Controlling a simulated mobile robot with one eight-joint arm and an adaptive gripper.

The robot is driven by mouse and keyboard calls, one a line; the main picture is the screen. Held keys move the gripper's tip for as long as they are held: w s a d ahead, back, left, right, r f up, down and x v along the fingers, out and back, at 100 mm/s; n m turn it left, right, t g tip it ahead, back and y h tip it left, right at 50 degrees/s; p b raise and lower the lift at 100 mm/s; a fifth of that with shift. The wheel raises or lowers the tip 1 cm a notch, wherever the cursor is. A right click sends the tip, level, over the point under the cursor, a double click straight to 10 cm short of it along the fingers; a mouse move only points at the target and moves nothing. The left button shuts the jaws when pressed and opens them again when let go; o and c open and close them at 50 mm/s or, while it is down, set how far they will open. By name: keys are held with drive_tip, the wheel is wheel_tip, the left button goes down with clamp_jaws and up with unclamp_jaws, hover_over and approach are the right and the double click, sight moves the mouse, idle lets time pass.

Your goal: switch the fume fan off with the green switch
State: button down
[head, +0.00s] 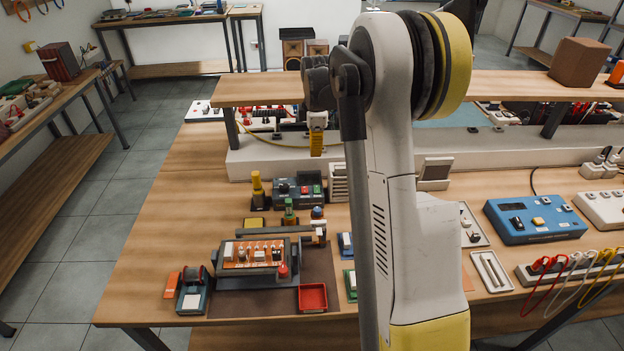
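A small green-based switch box (350,284) with a pale rocker lies on the bench, just left of my arm. Its rocker position is too small to tell. A similar blue-based switch (345,245) lies behind it, and a yellow-based one (254,228) is farther left. A white slatted box (338,183) stands behind them, partly hidden by my arm; it may be the fume fan, but I cannot tell, nor whether anything is running. My arm stands upright across the middle of the view. I cannot make out my gripper.
A circuit board in a holder (252,254) and a red tray (312,297) are on the dark mat. A dark control box (298,191) stands behind. A blue instrument (535,219) and coloured leads (570,266) are at right. A raised shelf (265,90) spans the back.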

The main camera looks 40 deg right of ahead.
sight(315, 185)
drive_tip(key=shift+d+f, duration=0.1)
drive_tip(key=shift+f, duration=0.1)
drive_tip(key=f+b, duration=0.1)
drive_tip(key=f, duration=0.3)
drive_tip(key=w+f+b, duration=0.1)
drive_tip(key=f+b, duration=0.1)
drive_tip(key=f, duration=0.3)
drive_tip(key=d+f+b, duration=0.1)
drive_tip(key=f+b, duration=0.1)
drive_tip(key=f, duration=0.2)
drive_tip(key=shift+w+f, duration=0.25)
drive_tip(key=shift+f, duration=0.1)
drive_tip(key=shift+f, duration=0.5)
drive_tip(key=shift+r, duration=0.2)
drive_tip(key=shift+w+r+p, duration=0.1)
drive_tip(key=shift+r+p, duration=0.25)
drive_tip(key=shift+r, duration=0.35)
